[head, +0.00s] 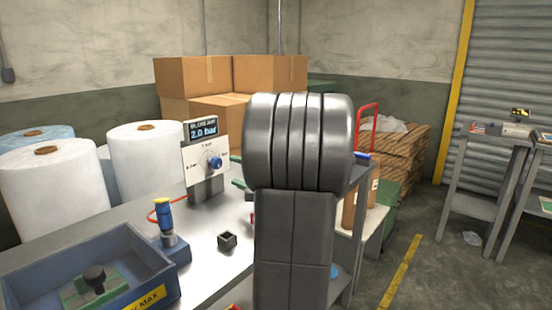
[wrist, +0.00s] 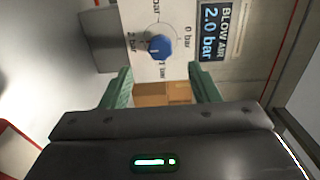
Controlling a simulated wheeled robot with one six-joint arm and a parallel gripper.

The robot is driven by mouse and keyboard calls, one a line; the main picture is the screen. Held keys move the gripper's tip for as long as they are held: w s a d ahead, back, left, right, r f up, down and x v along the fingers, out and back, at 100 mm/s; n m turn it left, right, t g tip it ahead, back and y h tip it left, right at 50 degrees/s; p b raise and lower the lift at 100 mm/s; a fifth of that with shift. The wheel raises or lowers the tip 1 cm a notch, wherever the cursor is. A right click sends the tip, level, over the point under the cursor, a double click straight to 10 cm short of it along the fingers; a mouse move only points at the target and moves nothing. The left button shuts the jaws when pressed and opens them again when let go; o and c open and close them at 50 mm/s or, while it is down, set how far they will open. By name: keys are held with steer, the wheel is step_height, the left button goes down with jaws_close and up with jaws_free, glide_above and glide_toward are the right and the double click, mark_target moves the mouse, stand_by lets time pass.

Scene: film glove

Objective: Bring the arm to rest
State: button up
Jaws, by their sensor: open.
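My gripper (wrist: 160,72) shows in the wrist view with its two green fingers apart and nothing between them. It faces a pale control panel with a blue knob (wrist: 159,47), and the knob appears just beyond the fingertips; I cannot tell the exact gap. The panel's display (wrist: 212,32) reads "BLOW AIR 2.0 bar". In the head view my dark arm (head: 295,145) stands raised in the middle and hides most of the gripper. Green finger tips (head: 239,183) peek out at its left, close to the panel (head: 205,145) and its knob (head: 215,162).
White film rolls (head: 50,190) and cardboard boxes (head: 200,75) stand behind. Open floor (head: 440,250) lies right.

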mark_target(218, 165)
steer(key=p+x, duration=0.1)
steer(key=x, duration=0.9)
steer(key=shift+d, duration=0.1)
